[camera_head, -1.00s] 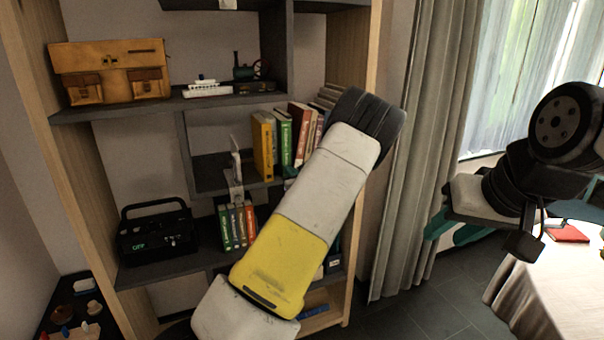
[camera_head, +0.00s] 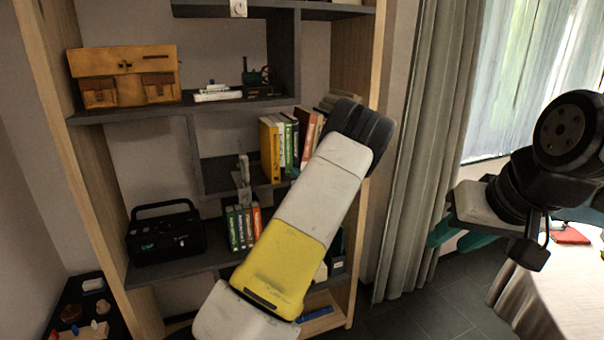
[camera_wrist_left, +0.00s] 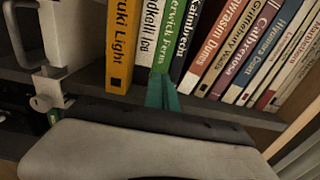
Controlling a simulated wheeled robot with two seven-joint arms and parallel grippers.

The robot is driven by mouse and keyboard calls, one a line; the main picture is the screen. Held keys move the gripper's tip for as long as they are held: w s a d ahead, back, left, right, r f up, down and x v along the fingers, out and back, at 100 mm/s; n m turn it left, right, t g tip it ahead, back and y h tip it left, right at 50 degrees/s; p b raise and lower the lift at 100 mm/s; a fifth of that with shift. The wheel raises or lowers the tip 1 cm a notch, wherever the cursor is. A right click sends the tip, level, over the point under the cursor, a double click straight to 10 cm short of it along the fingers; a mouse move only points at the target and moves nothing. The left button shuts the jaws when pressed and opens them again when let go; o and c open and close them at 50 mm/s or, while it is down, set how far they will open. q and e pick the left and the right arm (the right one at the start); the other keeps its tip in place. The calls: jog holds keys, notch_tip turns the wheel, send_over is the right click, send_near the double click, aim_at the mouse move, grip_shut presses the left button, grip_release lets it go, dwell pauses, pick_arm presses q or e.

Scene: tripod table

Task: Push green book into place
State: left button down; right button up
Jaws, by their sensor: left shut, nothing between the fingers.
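The green book (camera_wrist_left: 175,35) stands upright in a row on a shelf, between a white book (camera_wrist_left: 150,33) and a black book (camera_wrist_left: 187,40). Its spine looks roughly level with these neighbours. It also shows in the head view (camera_head: 288,140). My left gripper (camera_wrist_left: 162,92) is shut and empty, its teal fingertips at the foot of the green spine; I cannot tell whether they touch it. In the head view my left arm hides most of that gripper. My right gripper (camera_head: 447,232) is at the right, with teal finger parts partly hidden behind my arm.
A yellow book (camera_wrist_left: 121,45) stands to the left and several books to the right. A grey-white bookend-like piece (camera_head: 243,180) is left of the row. A brown satchel (camera_head: 125,77) and a black radio (camera_head: 164,235) occupy other shelves. A curtain (camera_head: 425,130) hangs right of the bookcase.

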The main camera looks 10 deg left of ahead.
pick_arm(q)
jog(key=v, duration=1)
jog(key=s+a+r+n+g, duration=0.2)
jog(key=s+a+n+g, duration=0.4)
jog(key=s+n, duration=0.25)
jog(key=s+a+r+n+g, duration=0.2)
jog(key=s+a+n+g, duration=0.4)
jog(key=s, duration=0.4)
jog(key=s+d+r+n+t+h, duration=0.1)
jog(key=s+d+r+n+h, duration=0.2)
jog(key=s, duration=0.4)
jog(key=s+d+r+n+t+h, duration=0.1)
jog(key=s+d+r+n+h, duration=0.2)
jog(key=s+d+n+h, duration=0.2)
jog(key=s+d+r+n+t+h, duration=0.1)
jog(key=s+d+r+n+h, duration=0.2)
jog(key=s+d+n, duration=0.3)
jog(key=s+h, duration=0.1)
jog(key=s, duration=0.2)
jog(key=shift+d, duration=0.35)
